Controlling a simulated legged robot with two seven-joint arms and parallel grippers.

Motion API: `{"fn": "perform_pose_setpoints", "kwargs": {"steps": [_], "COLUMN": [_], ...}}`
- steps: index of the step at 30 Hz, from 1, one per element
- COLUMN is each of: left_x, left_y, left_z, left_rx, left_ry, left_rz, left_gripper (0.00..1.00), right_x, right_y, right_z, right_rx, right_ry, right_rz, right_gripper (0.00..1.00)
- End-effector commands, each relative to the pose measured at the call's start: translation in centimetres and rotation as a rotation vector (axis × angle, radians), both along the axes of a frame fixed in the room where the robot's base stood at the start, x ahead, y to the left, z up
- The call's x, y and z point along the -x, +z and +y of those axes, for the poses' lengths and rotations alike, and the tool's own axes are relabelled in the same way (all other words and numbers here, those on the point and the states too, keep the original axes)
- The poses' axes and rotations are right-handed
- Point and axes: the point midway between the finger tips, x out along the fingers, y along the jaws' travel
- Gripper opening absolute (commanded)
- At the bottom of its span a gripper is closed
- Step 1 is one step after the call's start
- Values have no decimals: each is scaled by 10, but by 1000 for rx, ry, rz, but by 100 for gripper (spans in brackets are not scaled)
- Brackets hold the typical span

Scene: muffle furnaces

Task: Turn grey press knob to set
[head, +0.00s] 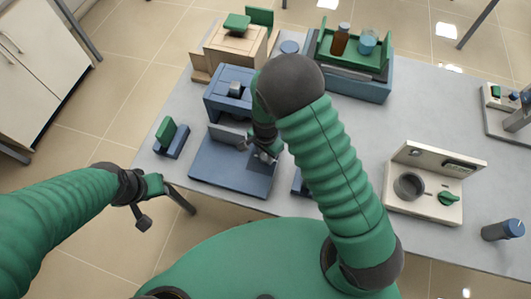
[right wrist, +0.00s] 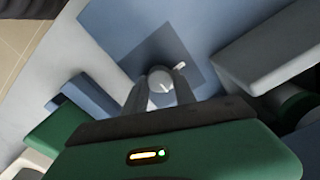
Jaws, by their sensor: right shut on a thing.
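The blue press (head: 222,172) stands at the front left part of the table, with a flat blue base. The grey press knob (right wrist: 160,79) is round, with a pale line on its face, and sits on a darker blue square panel (right wrist: 150,52). A short white mark (right wrist: 180,65) lies on the panel at the knob's upper right. My right gripper (head: 262,156) reaches down to the press and is shut on the knob, one finger on each side in the right wrist view (right wrist: 159,88). My left gripper (head: 150,197) is beside the table's left edge, away from the press; its jaw opening is unclear.
A small blue block with a green part (head: 171,138) stands left of the press. A wooden box (head: 235,45) and a blue-green rack (head: 355,75) with bottles stand behind. A cream device (head: 425,190) with a green knob is at right.

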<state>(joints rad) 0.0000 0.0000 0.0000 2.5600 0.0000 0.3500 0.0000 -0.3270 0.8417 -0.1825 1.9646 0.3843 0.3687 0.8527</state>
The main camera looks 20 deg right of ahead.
Motion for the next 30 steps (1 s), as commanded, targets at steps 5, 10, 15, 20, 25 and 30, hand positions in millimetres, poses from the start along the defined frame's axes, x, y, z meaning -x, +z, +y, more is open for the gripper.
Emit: {"fn": "perform_pose_setpoints", "kwargs": {"steps": [5,10,15,20,25,30], "left_x": [0,0,0,0,0,0], "left_y": [0,0,0,0,0,1], "left_z": [0,0,0,0,0,0], "left_rx": [0,0,0,0,0,0], "left_ry": [0,0,0,0,0,0], "left_rz": [0,0,0,0,0,0], "left_gripper": [36,36,36,36,36,36], "right_x": [-3,-3,-2,-1,-1,-2], "right_y": [1,1,1,1,4,34], "right_z": [0,0,0,0,0,1], "right_rx": [-1,-1,-1,-1,0,-2], "right_ry": [-1,0,0,0,1,2], "right_rz": [-8,-8,-5,-3,-4,-7], "right_gripper": [0,33,54,54,54,54]}}
